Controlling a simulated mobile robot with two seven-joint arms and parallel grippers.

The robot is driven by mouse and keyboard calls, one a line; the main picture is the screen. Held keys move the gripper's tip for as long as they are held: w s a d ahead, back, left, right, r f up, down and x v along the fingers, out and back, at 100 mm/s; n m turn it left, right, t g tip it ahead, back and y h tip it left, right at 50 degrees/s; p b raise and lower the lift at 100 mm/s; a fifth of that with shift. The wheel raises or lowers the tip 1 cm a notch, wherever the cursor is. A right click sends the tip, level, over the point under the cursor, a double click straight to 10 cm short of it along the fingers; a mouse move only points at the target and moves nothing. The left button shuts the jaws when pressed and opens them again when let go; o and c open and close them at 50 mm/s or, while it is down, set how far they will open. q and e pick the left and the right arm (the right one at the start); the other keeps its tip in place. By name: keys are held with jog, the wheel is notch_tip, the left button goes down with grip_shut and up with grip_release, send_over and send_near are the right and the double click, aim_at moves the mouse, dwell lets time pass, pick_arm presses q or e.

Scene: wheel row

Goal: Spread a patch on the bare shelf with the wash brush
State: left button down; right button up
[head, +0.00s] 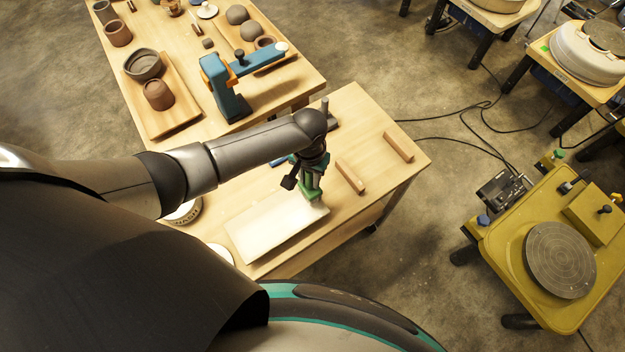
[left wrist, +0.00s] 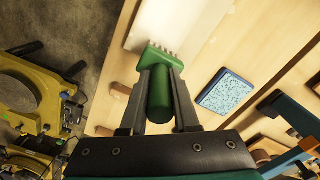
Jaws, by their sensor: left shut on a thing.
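My left gripper (head: 312,176) is shut on the green wash brush (head: 309,192), over the far right corner of the pale bare shelf (head: 270,226). In the left wrist view the gripper (left wrist: 158,122) has a finger on each side of the round green handle of the brush (left wrist: 159,92). Its pale bristles point at the white shelf (left wrist: 172,22) and lie over its edge. I cannot tell whether they touch it. The shelf lies flat on the wooden table and I see no patch on it. My right gripper is not in view.
A tub with lettering (head: 186,212) stands left of the shelf, partly behind my arm. Wooden blocks (head: 350,177) (head: 398,147) lie to the right. A blue speckled pad (left wrist: 227,92) lies on the table. A blue clamp-like tool (head: 228,90) stands on the far table.

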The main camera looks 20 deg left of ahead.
pick_arm(q)
jog(key=shift+f, duration=0.55)
jog(key=shift+f, duration=0.2)
dwell(0.3)
jog(key=shift+s+a+f, duration=0.1)
jog(key=shift+s+a, duration=1.55)
jog(key=shift+s, duration=0.5)
jog(key=shift+s+a+r, duration=0.1)
jog(key=shift+s+a, duration=1.5)
jog(key=shift+s, duration=0.6)
jog(key=shift+s+a+f, duration=0.1)
jog(key=shift+s+a, duration=1.55)
jog(key=shift+s, duration=0.5)
jog(key=shift+s+a, duration=0.85)
jog(key=shift+s, duration=0.2)
jog(key=shift+s+a, duration=0.8)
jog(key=shift+s, duration=0.2)
jog(key=shift+w+a+r, duration=0.85)
jog(key=shift+w+a, duration=0.3)
jog(key=shift+s, duration=0.1)
